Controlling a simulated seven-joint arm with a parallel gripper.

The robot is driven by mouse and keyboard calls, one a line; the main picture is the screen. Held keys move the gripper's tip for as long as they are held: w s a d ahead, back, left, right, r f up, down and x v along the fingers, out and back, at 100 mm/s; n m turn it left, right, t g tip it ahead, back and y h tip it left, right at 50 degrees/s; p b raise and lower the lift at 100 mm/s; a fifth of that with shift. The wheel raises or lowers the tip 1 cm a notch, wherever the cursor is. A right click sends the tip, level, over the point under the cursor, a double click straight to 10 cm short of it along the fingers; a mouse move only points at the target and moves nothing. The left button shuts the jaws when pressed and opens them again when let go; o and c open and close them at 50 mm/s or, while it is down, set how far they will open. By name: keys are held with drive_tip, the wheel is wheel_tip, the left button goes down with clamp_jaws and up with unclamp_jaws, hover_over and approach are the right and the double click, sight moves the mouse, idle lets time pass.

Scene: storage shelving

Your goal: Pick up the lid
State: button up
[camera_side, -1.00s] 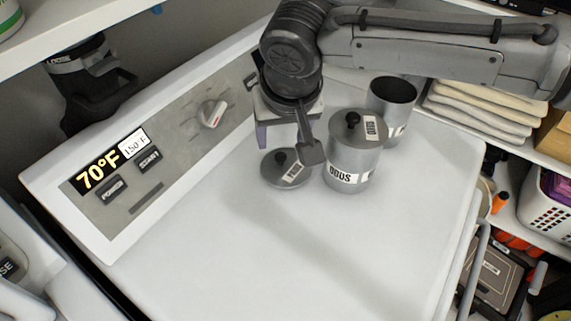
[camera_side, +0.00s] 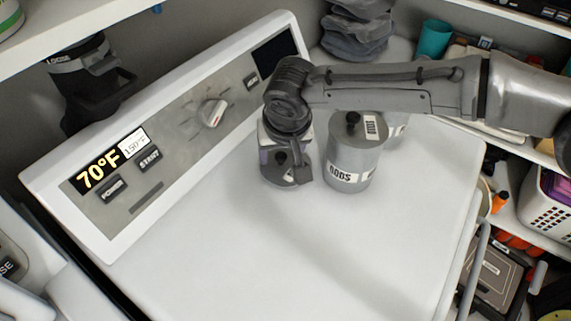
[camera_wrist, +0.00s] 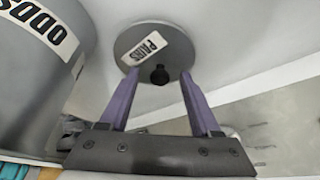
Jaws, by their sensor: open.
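A round grey lid with a black knob lies flat on the white machine top; it shows in the side view (camera_side: 278,181) and the wrist view (camera_wrist: 174,36). Its white label seems to read "PAIRS". My gripper (camera_side: 284,172) is over this lid, pointing down. In the wrist view my gripper (camera_wrist: 159,73) is open, with one purple finger on each side of the knob. The fingertips overlap the lid's near edge; whether they touch it I cannot tell. In the side view my gripper partly hides the lid.
A grey canister labelled "ODDS" (camera_side: 351,165), with its own knobbed lid on, stands just right of my gripper. Another canister (camera_side: 396,131) behind it is mostly hidden by my arm. A control panel (camera_side: 185,128) rises behind left. The front of the machine top is clear.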

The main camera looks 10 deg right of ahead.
drive_tip(key=shift+c, duration=0.3)
clamp_jaws()
